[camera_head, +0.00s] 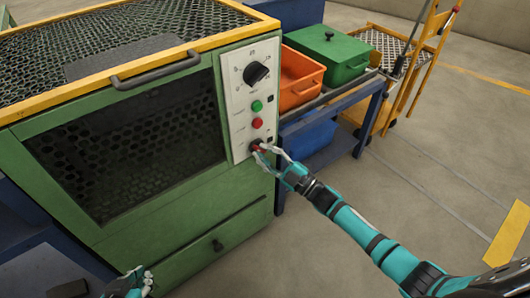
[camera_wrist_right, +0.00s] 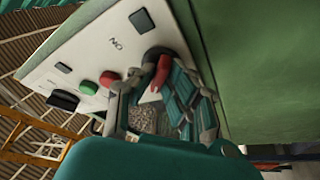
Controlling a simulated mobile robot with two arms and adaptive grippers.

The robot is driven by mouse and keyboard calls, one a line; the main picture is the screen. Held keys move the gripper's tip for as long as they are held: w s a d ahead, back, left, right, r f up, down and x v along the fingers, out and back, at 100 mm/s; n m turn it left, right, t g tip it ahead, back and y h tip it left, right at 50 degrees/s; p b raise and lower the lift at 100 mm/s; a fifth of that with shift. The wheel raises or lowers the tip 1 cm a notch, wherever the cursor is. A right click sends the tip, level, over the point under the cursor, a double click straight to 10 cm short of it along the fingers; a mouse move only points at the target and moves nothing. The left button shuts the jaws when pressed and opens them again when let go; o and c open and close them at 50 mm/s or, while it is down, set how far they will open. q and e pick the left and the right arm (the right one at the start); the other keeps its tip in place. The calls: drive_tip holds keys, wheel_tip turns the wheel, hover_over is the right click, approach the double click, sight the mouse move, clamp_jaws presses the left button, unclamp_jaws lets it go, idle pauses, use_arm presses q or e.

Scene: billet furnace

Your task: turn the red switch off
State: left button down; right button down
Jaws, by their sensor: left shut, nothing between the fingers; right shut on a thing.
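The red switch (camera_head: 256,146) sits at the bottom of the white control panel (camera_head: 236,92) on the front of the green furnace. It also shows in the right wrist view (camera_wrist_right: 162,69) as a red handle on a dark round base. My right gripper (camera_head: 263,149) is at the switch and shut on it, with the fingers partly hiding it. In the right wrist view my right gripper (camera_wrist_right: 158,84) has its fingers around the red handle. An "ON" label is printed beside the switch. My left gripper (camera_head: 138,280) is shut and empty at the bottom left, low before the furnace.
A black dial (camera_head: 256,73), a green button (camera_head: 257,106) and a red button (camera_head: 257,123) are above the switch. An orange bin (camera_head: 299,82) and a green lidded box (camera_head: 330,53) stand on a blue bench to the right.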

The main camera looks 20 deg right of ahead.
idle(0.3)
drive_tip(key=c, duration=1.4)
unclamp_jaws()
drive_tip(key=shift+o, duration=0.2)
drive_tip(key=v, duration=1.2)
drive_tip(key=shift+d, duration=0.1)
